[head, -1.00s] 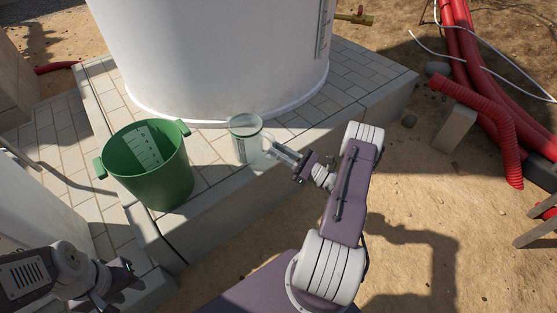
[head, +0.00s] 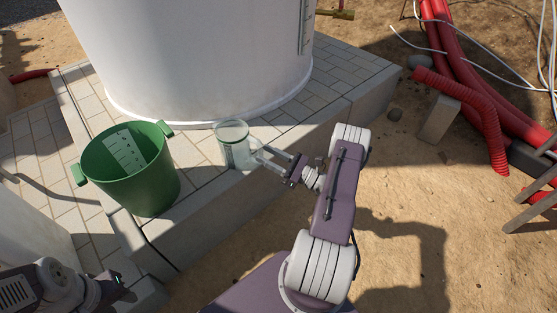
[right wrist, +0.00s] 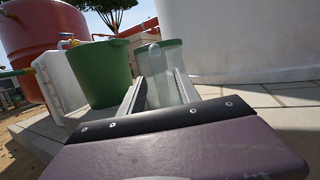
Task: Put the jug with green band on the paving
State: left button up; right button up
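The clear jug with the green band (head: 233,148) stands upright on the pale paving (head: 197,152), close to the plinth's front edge. Its handle side faces my right gripper (head: 265,156). That gripper is open, with its two fingers apart and pointing at the jug from the right. In the right wrist view the jug (right wrist: 174,70) shows beyond and between the fingers, with its handle (right wrist: 153,78) toward me. I see no grip on it. My left gripper (head: 120,283) is at the lower left, partly out of frame; its jaws are unclear.
A green bucket (head: 130,180) stands left of the jug on the paving. A big white tank (head: 195,60) rises behind. Red hoses (head: 470,90) and a concrete block (head: 439,120) lie to the right on sand. Paving right of the jug is free.

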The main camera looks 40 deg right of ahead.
jog(key=p+v, duration=0.2)
jog(key=v, duration=0.9)
jog(key=shift+s+p, duration=0.2)
jog(key=shift+p, duration=0.2)
jog(key=a+r+n+g+y, duration=0.1)
jog(key=a+n+g+y, duration=0.1)
jog(key=a+n+g, duration=0.55)
jog(key=a+r+n+g+y, duration=0.2)
jog(key=a+n+g, duration=0.3)
jog(key=a+g, duration=0.45)
jog(key=s+a+r+n+h, duration=0.2)
jog(key=n+h, duration=0.4)
jog(key=n, duration=0.3)
jog(key=s+a+r+n+h, duration=0.2)
jog(key=s+a+n+h, duration=0.1)
jog(key=n+h, duration=0.4)
jog(key=shift+s+r+n+g, duration=0.3)
jog(key=shift+s+n, duration=0.05)
jog(key=shift+n, duration=0.6)
